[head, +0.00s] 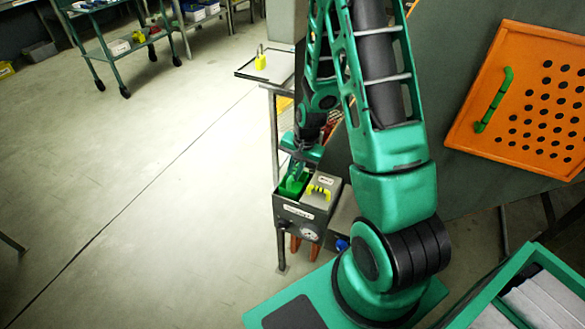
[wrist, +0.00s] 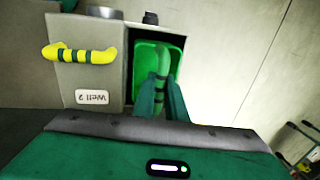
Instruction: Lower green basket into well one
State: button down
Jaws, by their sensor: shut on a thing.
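The green basket (head: 291,187) is at the open left well of the grey bath unit (head: 292,212). In the wrist view the basket (wrist: 147,62) lies within the dark-edged opening; how deep it sits I cannot tell. My gripper (head: 297,168) is above the basket, its fingers pointing down. In the wrist view my gripper (wrist: 162,98) is shut on the upright green basket handle (wrist: 163,62). Beside the opening is a closed grey lid (wrist: 85,80) with a yellow handle (wrist: 80,54) and a label reading "Well 2". The well's inside is mostly hidden.
An orange perforated panel (head: 545,100) with a green handle stands at right. A small stand (head: 268,66) with a yellow padlock-like item is behind the unit. A green-framed bin (head: 520,290) is at lower right. Open floor (head: 130,190) lies to the left.

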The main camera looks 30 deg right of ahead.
aim_at(294, 188)
jog(key=shift+f, duration=3)
jog(key=shift+s+f, duration=0.1)
jog(key=shift+f, duration=0.65)
jog(key=c, duration=1.3)
grip_release()
jog(key=shift+r, duration=5)
